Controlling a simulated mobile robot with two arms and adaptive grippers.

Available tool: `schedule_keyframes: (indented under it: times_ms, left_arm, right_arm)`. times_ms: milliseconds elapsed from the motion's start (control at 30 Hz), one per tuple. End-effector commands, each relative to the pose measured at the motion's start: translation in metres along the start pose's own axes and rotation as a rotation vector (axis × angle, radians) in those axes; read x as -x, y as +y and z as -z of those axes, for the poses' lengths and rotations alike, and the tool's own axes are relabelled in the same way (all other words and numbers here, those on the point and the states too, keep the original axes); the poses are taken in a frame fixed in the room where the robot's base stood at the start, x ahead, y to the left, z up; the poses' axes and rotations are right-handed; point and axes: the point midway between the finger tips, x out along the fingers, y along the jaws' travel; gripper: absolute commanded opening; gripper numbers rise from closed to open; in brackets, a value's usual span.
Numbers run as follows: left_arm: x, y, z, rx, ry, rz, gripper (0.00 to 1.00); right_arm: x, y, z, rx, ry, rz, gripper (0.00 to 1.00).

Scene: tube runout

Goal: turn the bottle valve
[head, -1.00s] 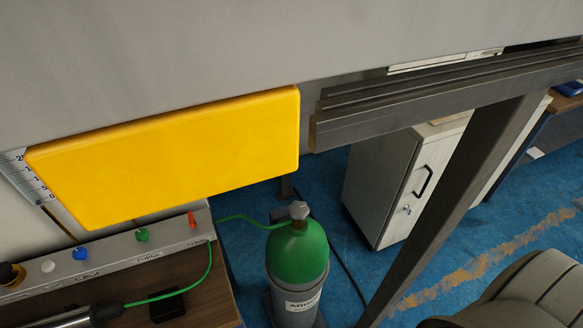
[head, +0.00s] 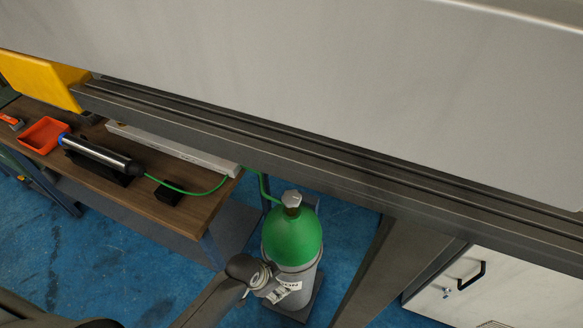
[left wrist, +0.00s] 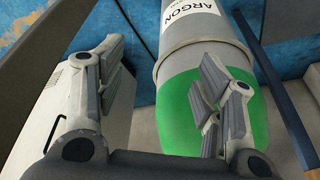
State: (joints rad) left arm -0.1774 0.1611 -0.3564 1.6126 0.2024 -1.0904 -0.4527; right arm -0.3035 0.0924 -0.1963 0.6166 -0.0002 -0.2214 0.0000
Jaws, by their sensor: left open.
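The gas bottle (head: 295,238) stands upright on the floor, with a green shoulder and grey body. Its grey valve (head: 291,198) is on top, with a green hose at its left. My left gripper (head: 272,285) is in front of the bottle's body, below the valve, and partly hides a white label. In the left wrist view, my left gripper (left wrist: 160,65) has its fingers spread wide. One finger overlaps the green shoulder of the bottle (left wrist: 182,108), the other is over a white cabinet. I cannot tell whether it touches the bottle. The valve does not show there. My right gripper is out of view.
A white cabinet (head: 490,295) is at the right. Blue floor shows around the bottle.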

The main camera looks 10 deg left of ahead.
Motion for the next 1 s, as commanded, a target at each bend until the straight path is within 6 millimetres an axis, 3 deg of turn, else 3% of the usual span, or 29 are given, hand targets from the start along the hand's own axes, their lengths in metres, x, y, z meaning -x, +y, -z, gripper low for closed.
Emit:
schedule_keyframes:
  times_ms: [33,100,200,400,700,1000]
  left_arm:
    - [0.019,-0.007,0.039,-0.153,0.035,-0.014,0.62]
    - [0.032,-0.007,0.074,-0.364,0.060,-0.045,0.62]
    - [0.050,-0.008,0.114,-0.659,0.084,-0.077,0.62]
    - [0.087,-0.018,0.169,-1.243,0.094,-0.126,0.62]
    - [0.150,-0.060,0.203,-2.029,0.011,-0.239,0.62]
    - [0.196,-0.116,0.211,-2.461,-0.075,-0.382,0.62]
  right_arm:
    - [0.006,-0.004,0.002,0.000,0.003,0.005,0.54]
    - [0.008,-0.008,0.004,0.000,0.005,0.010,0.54]
    - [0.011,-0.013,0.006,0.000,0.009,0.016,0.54]
    - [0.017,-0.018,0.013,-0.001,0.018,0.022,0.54]
    - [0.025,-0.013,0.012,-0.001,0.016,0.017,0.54]
    - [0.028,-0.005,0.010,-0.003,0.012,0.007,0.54]
